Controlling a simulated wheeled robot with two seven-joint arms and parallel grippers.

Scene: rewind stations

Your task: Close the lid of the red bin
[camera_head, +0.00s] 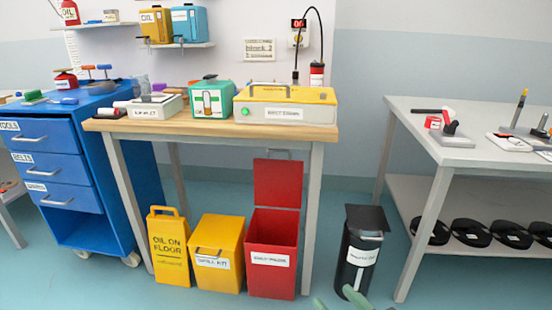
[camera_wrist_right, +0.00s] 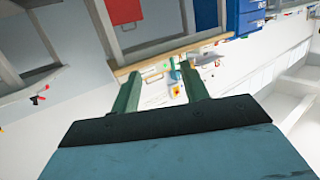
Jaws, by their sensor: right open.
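The red bin (camera_head: 272,268) stands on the floor under the wooden-topped table, with a white label on its front. Its red lid (camera_head: 278,183) stands upright at the back, open, with a handle at its top edge. A red panel (camera_wrist_right: 122,10) shows at the top of the right wrist view; I cannot tell if it is the lid or the bin. My right gripper (camera_wrist_right: 160,88) is open with nothing between its green fingers. In the head view only the tips of my right gripper (camera_head: 343,299) show at the bottom edge, in front and right of the bin. My left gripper is not in view.
A yellow bin (camera_head: 217,277) and a yellow floor sign (camera_head: 169,265) stand left of the red bin. A black bin (camera_head: 357,255) stands to its right. The table (camera_head: 215,128) overhangs the lid, with a leg close by.

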